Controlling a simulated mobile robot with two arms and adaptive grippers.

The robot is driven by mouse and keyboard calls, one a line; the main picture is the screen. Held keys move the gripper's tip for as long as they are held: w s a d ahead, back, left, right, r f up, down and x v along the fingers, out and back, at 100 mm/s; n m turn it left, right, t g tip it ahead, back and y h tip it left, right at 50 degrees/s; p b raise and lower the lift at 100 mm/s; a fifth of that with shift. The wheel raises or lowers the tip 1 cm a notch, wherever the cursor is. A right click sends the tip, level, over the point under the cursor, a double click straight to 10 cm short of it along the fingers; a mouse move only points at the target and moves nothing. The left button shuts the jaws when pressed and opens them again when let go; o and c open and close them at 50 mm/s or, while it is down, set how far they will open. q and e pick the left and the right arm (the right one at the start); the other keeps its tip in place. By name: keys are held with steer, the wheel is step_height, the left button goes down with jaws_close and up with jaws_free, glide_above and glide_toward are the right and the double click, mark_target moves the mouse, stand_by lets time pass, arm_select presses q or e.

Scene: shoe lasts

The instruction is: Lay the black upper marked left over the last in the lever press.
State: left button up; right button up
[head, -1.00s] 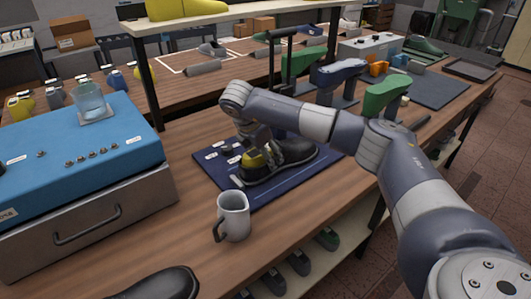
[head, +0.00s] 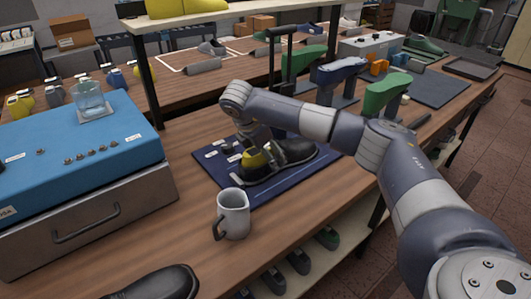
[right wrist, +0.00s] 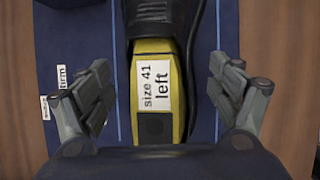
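A black upper (head: 288,153) lies on the dark blue mat (head: 262,193), with a yellow last (head: 254,158) showing at its near left end. In the right wrist view the yellow last (right wrist: 150,105) carries a white label reading "size 41 left", and the black upper (right wrist: 165,14) shows beyond it and along its right side. My right gripper (right wrist: 168,90) has its fingers spread on both sides of the yellow last, with gaps between. In the head view my right gripper (head: 255,145) is over the last and partly hides it. My left gripper is out of view.
A grey mug (head: 233,213) stands close to the mat's near edge. A blue-topped case (head: 75,140) is at left, and another black shoe part (head: 160,284) is at the bottom. A green last on a stand (head: 303,58) and further lasts stand behind my right arm.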

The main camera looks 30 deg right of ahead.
steer(key=shift+r, duration=0.1)
steer(key=v, duration=1.2)
steer(key=shift+a, duration=0.1)
